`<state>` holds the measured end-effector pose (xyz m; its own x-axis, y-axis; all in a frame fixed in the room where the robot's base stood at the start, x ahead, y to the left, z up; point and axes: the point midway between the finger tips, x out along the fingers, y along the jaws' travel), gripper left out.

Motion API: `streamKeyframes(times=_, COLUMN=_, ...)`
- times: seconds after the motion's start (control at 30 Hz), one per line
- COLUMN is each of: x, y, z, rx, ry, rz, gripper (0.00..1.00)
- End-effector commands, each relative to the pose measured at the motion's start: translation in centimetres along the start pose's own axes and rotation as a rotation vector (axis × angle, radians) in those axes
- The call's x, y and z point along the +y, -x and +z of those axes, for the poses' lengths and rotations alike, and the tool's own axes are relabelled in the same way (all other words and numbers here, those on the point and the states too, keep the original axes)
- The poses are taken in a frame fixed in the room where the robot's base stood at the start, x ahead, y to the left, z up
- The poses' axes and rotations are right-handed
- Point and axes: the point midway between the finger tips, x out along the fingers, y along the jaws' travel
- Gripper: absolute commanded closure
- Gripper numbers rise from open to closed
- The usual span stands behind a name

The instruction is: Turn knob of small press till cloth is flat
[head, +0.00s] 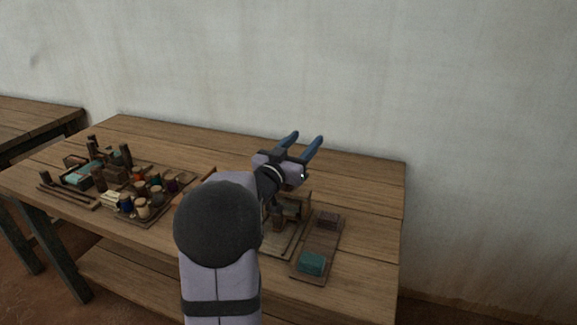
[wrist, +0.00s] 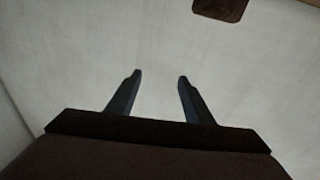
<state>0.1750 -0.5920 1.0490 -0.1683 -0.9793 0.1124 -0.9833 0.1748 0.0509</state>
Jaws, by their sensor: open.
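My gripper (head: 306,138) is open and empty, raised above the right part of the table with its two blue fingers pointing up and away toward the wall. A small wooden frame on a board (head: 293,212), which looks like the small press, stands below and partly behind my arm. My arm hides much of it, and I cannot make out its knob or any cloth in it. My gripper is apart from it.
A narrow tray (head: 316,245) right of the frame holds a teal block (head: 312,263) and a brown block (head: 328,221). Several spools (head: 142,207) and wooden pieces crowd the left of the table (head: 375,190). The wall (head: 470,120) rises behind. The table's back right is clear.

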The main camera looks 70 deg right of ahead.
Motion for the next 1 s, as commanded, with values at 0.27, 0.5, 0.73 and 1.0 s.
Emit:
streamKeyframes(times=0.27, x=0.5, y=2.7, z=3.5, rx=0.029, ry=0.0, rz=-0.266, gripper=0.53)
streamKeyframes(times=0.5, x=-0.6, y=6.5, z=6.7, rx=-0.04, ry=-0.057, rz=-0.463, gripper=0.53)
streamKeyframes(times=0.73, x=-1.0, y=8.2, z=8.4, rx=-0.087, ry=-0.083, rz=-0.529, gripper=0.53)
streamKeyframes(times=1.0, x=-1.2, y=8.0, z=8.7, rx=-0.097, ry=-0.08, rz=-0.53, gripper=0.53)
